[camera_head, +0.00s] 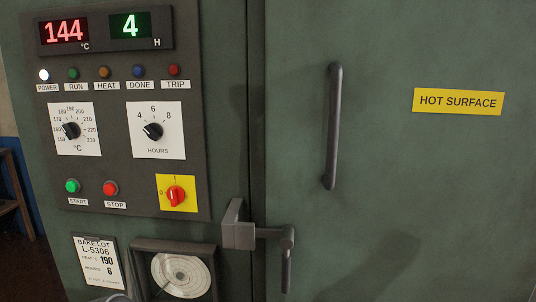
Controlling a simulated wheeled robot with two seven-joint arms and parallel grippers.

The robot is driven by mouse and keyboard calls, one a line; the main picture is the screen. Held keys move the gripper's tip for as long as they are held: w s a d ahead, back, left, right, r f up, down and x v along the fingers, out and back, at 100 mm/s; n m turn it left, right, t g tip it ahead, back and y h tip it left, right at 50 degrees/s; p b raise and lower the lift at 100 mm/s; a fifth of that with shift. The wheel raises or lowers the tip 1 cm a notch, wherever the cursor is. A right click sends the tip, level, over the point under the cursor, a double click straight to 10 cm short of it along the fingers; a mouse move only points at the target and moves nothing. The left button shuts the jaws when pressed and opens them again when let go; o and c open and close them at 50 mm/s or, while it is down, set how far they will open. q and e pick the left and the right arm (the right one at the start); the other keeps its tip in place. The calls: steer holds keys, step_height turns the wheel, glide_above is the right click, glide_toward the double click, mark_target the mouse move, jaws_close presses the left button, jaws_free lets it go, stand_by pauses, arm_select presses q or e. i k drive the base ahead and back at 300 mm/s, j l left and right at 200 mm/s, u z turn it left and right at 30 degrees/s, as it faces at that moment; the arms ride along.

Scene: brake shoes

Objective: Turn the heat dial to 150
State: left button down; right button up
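The heat dial (71,130) is a black knob on a white °C plate at the left of the control panel. Its scale runs from 150 at lower left over the top to 230 at lower right. Its pointer seems to face left, near the low end; the exact mark is too small to read. The red display (64,31) above reads 144 °C. Neither gripper is clearly in view. A small pale shape at the bottom left edge is too cut off to identify.
The hours dial (153,131) sits right of the heat dial, under a green display (130,25) reading 4. Start (72,186) and stop (110,188) buttons and a red switch (176,196) lie below. A door handle (333,126) and latch (240,230) protrude at right. A card (98,262) reads 190 °C, 6 hours.

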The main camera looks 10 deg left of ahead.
mark_target(72, 131)
steer(key=i+l+u, duration=0.1)
steer(key=u, duration=0.65)
steer(key=j+u, duration=0.15)
steer(key=u, duration=0.5)
steer(key=k+j, duration=0.05)
